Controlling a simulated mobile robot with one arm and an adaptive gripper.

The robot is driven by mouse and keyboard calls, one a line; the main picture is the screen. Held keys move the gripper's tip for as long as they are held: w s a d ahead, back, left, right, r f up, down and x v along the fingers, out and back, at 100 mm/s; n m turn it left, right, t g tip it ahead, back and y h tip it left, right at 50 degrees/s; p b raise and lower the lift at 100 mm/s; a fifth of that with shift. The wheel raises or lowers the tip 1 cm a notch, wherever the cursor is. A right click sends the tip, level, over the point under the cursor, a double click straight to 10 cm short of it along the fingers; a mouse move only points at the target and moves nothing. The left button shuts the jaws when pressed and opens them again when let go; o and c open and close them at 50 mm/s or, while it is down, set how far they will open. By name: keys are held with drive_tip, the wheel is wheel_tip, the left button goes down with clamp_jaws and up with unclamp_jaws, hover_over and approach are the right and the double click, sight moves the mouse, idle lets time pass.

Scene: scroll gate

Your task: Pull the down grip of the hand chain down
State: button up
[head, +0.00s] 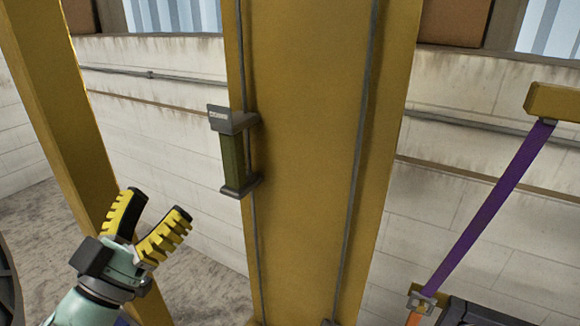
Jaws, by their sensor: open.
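A hand chain runs as two thin dark strands down the front of a wide yellow column, with a left strand (256,250) and a right strand (355,170). A grip (233,163) with an olive-green handle between dark grey end plates sits on the left strand. Its top plate carries a small light label too small to read. My gripper (158,203), with yellow ribbed fingers, is open and empty at the lower left. It appears below and left of the grip, apart from it. A second grip cannot be made out.
The yellow column (305,130) fills the middle. Another yellow post (62,110) slants at the left. A purple strap (490,215) hangs from a yellow bracket (555,102) at the right. A pale block wall (480,200) stands behind. The space between my gripper and the grip looks clear.

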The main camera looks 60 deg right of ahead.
sight(239, 146)
drive_tip(key=s+d+f+g+y, duration=0.1)
drive_tip(key=d+f, duration=0.2)
drive_tip(key=shift+g, duration=0.3)
drive_tip(key=p+x, duration=0.4)
drive_tip(key=x, duration=0.9)
drive_tip(key=shift+d+r, duration=0.25)
drive_tip(key=shift+d, duration=0.05)
drive_tip(key=shift+p+x, duration=0.35)
drive_tip(key=shift+x, duration=0.5)
drive_tip(key=shift+f, duration=0.2)
clamp_jaws()
